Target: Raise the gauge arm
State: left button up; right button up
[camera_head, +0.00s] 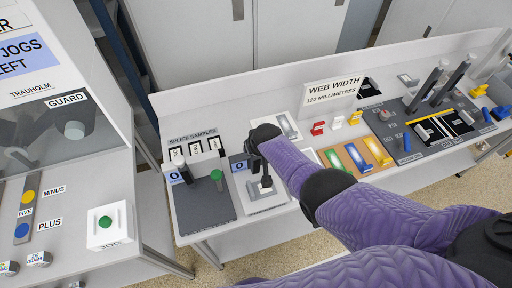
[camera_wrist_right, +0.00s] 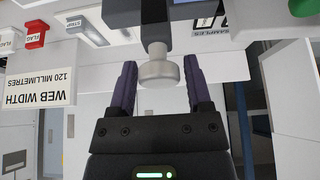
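The gauge stands on a white base plate (camera_head: 262,203) at the middle-left of the bench, beside a blue display (camera_head: 239,166) reading 0. Its dark arm is mostly hidden behind my right gripper in the head view. In the right wrist view, the dark gauge body (camera_wrist_right: 138,12) is at the top, with a round grey knob (camera_wrist_right: 158,70) projecting from it. My right gripper (camera_wrist_right: 160,80) has its fingers on either side of that knob; firm contact is not visible. It also shows above the gauge in the head view (camera_head: 262,148). My left gripper is out of view.
A web width sign (camera_head: 333,92) and red, white and yellow flag pieces stand behind. Coloured strips and a dark fixture board (camera_head: 400,130) lie right. A guarded machine (camera_head: 68,130) stands far left.

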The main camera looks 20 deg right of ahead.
jog(key=shift+o, duration=1)
jog(key=shift+s+f, duration=0.1)
jog(key=p+v, duration=0.8)
jog(key=v, duration=0.2)
